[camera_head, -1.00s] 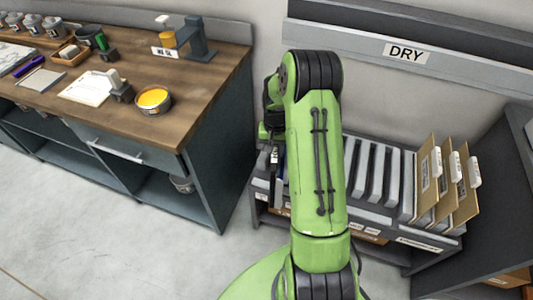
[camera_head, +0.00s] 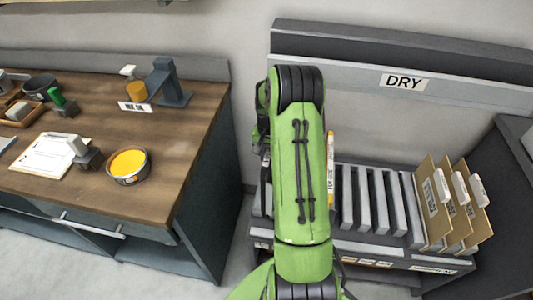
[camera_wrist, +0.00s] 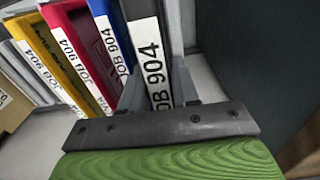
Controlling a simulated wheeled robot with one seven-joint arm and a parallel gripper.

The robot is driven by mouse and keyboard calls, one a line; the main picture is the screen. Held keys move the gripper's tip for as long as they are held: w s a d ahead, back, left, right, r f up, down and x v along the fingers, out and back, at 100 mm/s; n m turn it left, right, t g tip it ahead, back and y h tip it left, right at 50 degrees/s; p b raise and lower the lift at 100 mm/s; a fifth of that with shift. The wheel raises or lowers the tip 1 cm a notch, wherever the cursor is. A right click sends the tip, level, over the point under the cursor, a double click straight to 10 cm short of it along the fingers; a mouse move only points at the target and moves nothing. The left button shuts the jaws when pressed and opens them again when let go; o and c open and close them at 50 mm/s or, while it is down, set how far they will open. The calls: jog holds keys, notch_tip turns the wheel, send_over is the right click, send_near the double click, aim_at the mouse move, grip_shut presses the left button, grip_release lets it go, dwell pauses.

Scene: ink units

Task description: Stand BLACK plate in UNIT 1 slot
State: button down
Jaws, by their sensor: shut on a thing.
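My gripper (camera_wrist: 157,92) is shut on the label end of a plate marked "OB 904" (camera_wrist: 152,62) in the wrist view. Its white label fills most of the visible edge; the body looks dark, so I take it as the black plate. It stands in line beside a blue plate (camera_wrist: 108,10), a red plate (camera_wrist: 82,45) and a yellow plate (camera_wrist: 48,50). Whether its lower end rests in a slot is hidden. In the head view my arm hides the gripper and held plate; the yellow plate's edge (camera_head: 331,160) shows. No UNIT 1 marking is readable.
The grey rack (camera_head: 395,250) has several empty slots right of the yellow plate, then brown folders (camera_head: 440,205). A "DRY" rail (camera_head: 404,82) runs above. A wooden bench (camera_head: 185,135) at left holds an open yellow ink can (camera_head: 128,166). A dark panel (camera_wrist: 255,50) stands right in the wrist view.

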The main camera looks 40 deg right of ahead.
notch_tip(320, 180, down, 10)
jog(key=b, duration=0.6)
jog(key=shift+r+b, duration=0.2)
jog(key=shift+b, duration=0.1)
jog(key=shift+f, duration=0.35)
jog(key=c, duration=0.8)
grip_release()
jog(key=shift+o, duration=0.2)
notch_tip(320, 180, up, 16)
jog(key=p, duration=0.3)
jog(key=shift+f, duration=0.1)
jog(key=shift+w, duration=0.1)
notch_tip(320, 180, up, 5)
jog(key=p, duration=0.5)
